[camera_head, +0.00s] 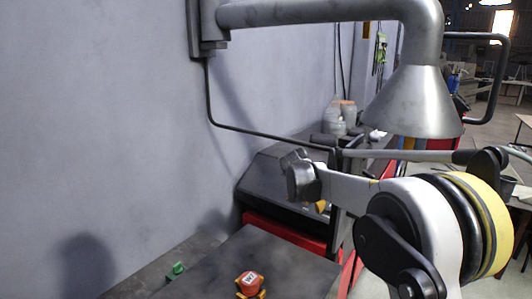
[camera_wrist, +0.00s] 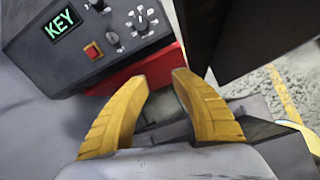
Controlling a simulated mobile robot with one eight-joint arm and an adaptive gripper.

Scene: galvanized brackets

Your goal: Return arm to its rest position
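My gripper (camera_wrist: 162,77) shows in the wrist view as two yellow ribbed fingers. Their tips curve toward each other with a clear gap between them, and nothing is held in the gap. Behind the fingers is a dark control panel (camera_wrist: 118,60) with a green KEY display, a red button and knobs. In the head view my white arm with a yellow band reaches in from the right toward a dark machine (camera_head: 272,187) on a red base. A small orange-yellow patch near the machine may be a fingertip; most of the gripper is hidden by the arm there.
A dark tabletop (camera_head: 208,278) in front holds a red button box (camera_head: 249,282) with yellow parts and a small green item (camera_head: 176,270). A grey metal hood (camera_head: 412,105) on a pipe hangs just above my arm. A grey wall (camera_head: 100,120) bounds the left.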

